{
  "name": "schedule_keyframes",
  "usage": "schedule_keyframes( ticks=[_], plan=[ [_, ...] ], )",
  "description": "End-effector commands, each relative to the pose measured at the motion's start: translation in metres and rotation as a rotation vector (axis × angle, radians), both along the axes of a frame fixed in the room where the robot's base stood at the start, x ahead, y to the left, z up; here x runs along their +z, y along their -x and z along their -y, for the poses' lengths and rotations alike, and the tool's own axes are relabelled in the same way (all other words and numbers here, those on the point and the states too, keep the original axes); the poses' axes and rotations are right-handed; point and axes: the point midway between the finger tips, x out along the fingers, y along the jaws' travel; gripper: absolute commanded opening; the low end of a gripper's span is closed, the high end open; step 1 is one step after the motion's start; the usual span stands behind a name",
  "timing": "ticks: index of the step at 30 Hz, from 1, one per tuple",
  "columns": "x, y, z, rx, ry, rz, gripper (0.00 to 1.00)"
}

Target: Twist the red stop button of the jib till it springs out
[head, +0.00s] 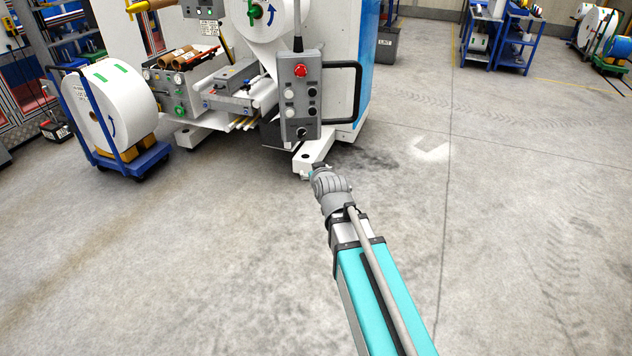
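The red stop button (301,70) sits near the top of a grey hanging control box (291,116), in the upper middle of the head view. The box has several pale and dark buttons below the red one and a dark round knob near its bottom. My arm reaches up from the lower right. My gripper (309,172) is at its far end, below the box in the picture and apart from the red button. Its fingers are too small and too hidden by the wrist to tell open from shut.
A dark tube handle (357,92) stands out to the right of the box. Behind is a white machine (342,50) with a foot (312,155) near my gripper. A blue cart (133,162) with a big white roll (108,103) stands left. The floor at right is clear.

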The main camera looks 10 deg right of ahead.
Motion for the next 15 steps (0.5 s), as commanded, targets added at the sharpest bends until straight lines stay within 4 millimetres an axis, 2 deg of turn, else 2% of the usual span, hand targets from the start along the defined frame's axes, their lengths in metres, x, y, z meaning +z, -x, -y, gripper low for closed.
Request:
schedule_keyframes(
  ticks=[6, 15],
  plan=[
    [-0.017, 0.009, 0.002, -0.002, -0.001, -0.072, 0.87],
    [-0.021, 0.011, 0.003, -0.004, -0.002, -0.096, 0.87]
  ],
)
